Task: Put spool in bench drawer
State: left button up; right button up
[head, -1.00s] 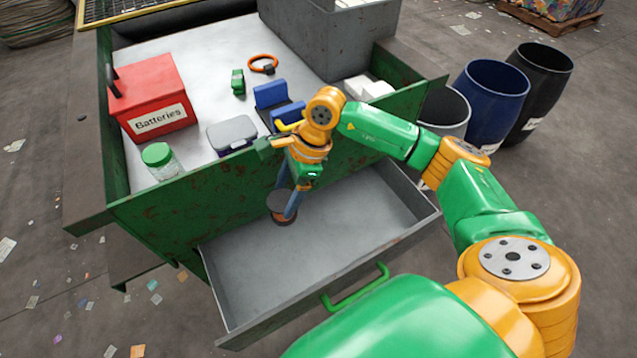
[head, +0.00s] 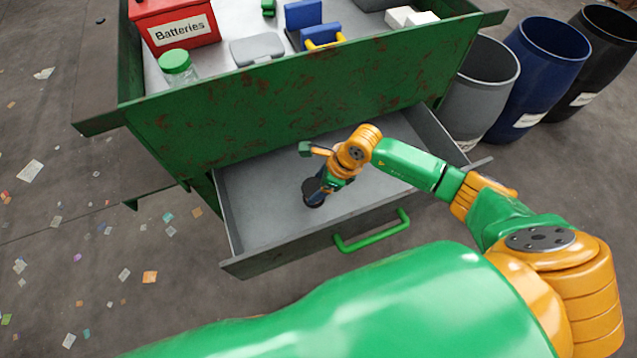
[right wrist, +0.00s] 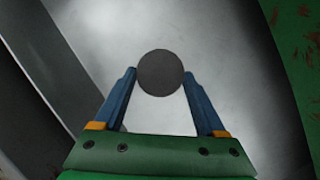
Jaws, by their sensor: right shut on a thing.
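The spool (head: 311,188) is a small dark disc-topped thing held low inside the open drawer. My right gripper (head: 317,190) is shut on it; in the right wrist view the spool's round dark top (right wrist: 160,73) sits between the two blue fingers (right wrist: 159,82). The bench drawer (head: 262,205) is grey, pulled out from the green bench, with a green handle (head: 372,232) on its front. The drawer floor fills the ground behind the spool; I cannot tell whether the spool touches it. My left gripper is not in view.
The green bench wall (head: 290,105) rises behind the drawer. On the bench top are a red Batteries box (head: 176,27), a green-lidded jar (head: 176,66) and a grey-lidded box (head: 257,48). Barrels, including a blue one (head: 538,72), stand at the right. The rest of the drawer is empty.

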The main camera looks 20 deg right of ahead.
jog(key=shift+f, duration=0.15)
jog(key=o, duration=1.3)
jog(key=shift+r, duration=0.35)
jog(key=v, duration=1.1)
jog(key=shift+s+d+r, duration=0.1)
jog(key=shift+r, duration=0.2)
